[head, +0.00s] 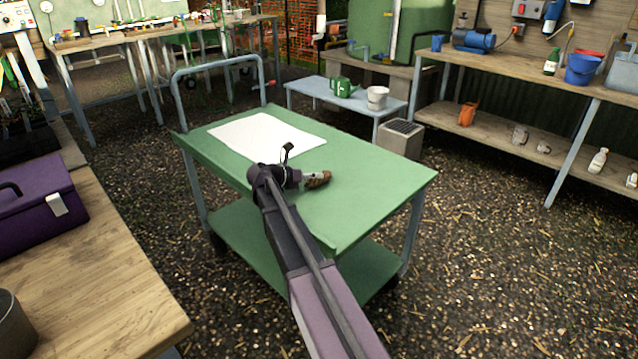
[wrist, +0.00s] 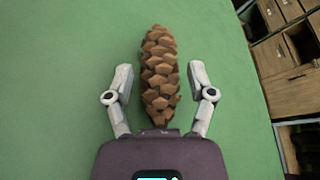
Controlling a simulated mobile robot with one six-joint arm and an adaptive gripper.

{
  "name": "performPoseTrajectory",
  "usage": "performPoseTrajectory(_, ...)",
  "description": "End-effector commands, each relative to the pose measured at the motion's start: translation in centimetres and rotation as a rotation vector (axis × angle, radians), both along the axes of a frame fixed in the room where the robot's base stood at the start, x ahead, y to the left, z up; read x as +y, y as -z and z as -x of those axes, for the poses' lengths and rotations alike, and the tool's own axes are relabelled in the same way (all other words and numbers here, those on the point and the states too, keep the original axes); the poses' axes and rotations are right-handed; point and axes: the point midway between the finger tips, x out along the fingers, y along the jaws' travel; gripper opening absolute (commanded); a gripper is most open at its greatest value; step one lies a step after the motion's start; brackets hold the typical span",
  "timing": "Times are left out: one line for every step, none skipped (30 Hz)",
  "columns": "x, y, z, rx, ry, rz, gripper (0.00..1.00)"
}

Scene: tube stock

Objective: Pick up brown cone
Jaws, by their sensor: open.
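The brown cone (wrist: 160,75) is a scaly pine cone lying on the green cart top (head: 375,190). In the wrist view it points away from the palm, its near end close to the palm. My gripper (wrist: 160,80) is open, with one finger on each side of the cone's lower half. A gap of green shows between each finger and the cone. In the head view the cone (head: 320,179) lies just right of my gripper (head: 308,181), which hides part of it.
A white sheet (head: 266,134) lies flat on the cart behind my gripper. The cart's right part is clear. A purple toolbox (head: 35,205) stands on a wooden bench at left. A low blue table (head: 347,97) holds a green watering can (head: 342,86) and a white bucket (head: 377,98).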

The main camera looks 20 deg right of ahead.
Motion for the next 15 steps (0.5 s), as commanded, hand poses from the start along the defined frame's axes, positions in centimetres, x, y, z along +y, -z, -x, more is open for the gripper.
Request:
performPoseTrajectory(-0.45,0.28,-0.08,0.0,0.0,0.0,0.7)
performPoseTrajectory(-0.62,0.32,-0.09,0.0,0.0,0.0,0.7)
performPoseTrajectory(-0.81,0.36,-0.11,0.0,-0.001,-0.001,0.7)
performPoseTrajectory(-0.91,0.37,-0.12,0.0,-0.001,-0.001,0.7)
performPoseTrajectory(-0.97,0.37,-0.13,0.0,-0.001,-0.001,0.7)
performPoseTrajectory(-1.03,0.36,-0.12,0.0,-0.001,-0.001,0.7)
performPoseTrajectory(-1.06,0.35,-0.12,-0.001,0.0,-0.001,0.7)
performPoseTrajectory(-1.06,0.34,-0.12,-0.001,0.0,-0.001,0.7)
performPoseTrajectory(-1.05,0.33,-0.11,-0.001,0.0,-0.001,0.7)
performPoseTrajectory(-1.05,0.33,-0.11,-0.001,0.0,-0.001,0.7)
performPoseTrajectory(-1.06,0.33,-0.1,-0.001,0.0,-0.001,0.7)
performPoseTrajectory(-1.06,0.33,-0.1,-0.001,0.0,-0.001,0.7)
performPoseTrajectory(-1.07,0.33,-0.1,-0.001,0.0,0.0,0.7)
performPoseTrajectory(-1.07,0.32,-0.09,-0.001,0.0,0.0,0.7)
performPoseTrajectory(-1.08,0.33,-0.1,-0.001,0.0,0.0,0.7)
